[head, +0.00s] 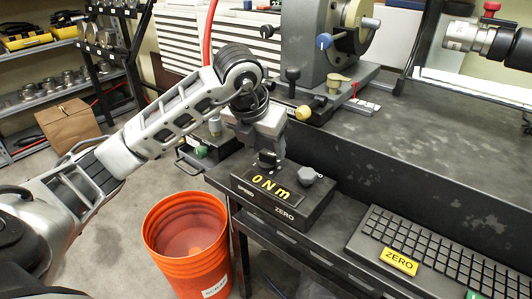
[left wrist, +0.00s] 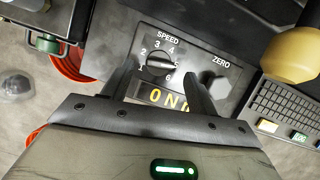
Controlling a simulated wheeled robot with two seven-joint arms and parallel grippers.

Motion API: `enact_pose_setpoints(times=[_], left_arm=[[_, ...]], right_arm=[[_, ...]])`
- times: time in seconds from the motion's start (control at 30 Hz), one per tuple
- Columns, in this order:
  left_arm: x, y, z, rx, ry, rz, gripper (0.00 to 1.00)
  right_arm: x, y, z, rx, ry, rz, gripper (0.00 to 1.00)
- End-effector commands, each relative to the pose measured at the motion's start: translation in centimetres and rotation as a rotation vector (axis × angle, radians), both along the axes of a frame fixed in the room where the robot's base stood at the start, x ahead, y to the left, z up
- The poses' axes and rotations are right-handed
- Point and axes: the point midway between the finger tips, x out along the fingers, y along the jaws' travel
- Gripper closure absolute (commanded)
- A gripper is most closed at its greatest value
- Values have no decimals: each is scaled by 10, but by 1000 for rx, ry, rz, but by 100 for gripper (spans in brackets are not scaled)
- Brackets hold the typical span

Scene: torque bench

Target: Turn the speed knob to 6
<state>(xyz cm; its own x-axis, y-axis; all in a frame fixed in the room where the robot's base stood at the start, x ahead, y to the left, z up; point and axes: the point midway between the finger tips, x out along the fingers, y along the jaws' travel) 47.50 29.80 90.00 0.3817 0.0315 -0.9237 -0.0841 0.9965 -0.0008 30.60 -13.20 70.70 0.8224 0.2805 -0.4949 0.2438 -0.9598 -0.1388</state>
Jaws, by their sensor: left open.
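The speed knob (left wrist: 162,62) is a dark round knob with a raised bar, ringed by the numbers 1 to 6 under the word SPEED. The bar lies roughly level across the picture; I cannot tell which end is the pointer. My left gripper (left wrist: 158,68) is open, its dark fingers on either side of the knob in the left wrist view, with no clear contact. In the head view my left gripper (head: 268,155) is over the black control box (head: 310,208) and hides most of the knob. The display (head: 271,188) reads 0 Nm. My right gripper is not in view.
The grey ZERO knob (head: 311,175) stands beside the display. A keyboard (head: 432,250) with a yellow ZERO key lies to the right. The grey machine (head: 310,45) stands behind. An orange bucket (head: 188,240) is on the floor below the bench edge.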

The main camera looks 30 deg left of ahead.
Motion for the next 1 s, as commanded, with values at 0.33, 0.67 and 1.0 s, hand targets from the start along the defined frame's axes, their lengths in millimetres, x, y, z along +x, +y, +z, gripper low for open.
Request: enact_pose_setpoints(times=[0.33,0.67,1.0], left_arm=[[12,1,-29,0,1,-1,41],[12,1,-29,1,1,-1,64],[12,1,-29,0,1,-12,86]], right_arm=[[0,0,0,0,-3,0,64],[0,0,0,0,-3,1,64],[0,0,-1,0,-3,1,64]])
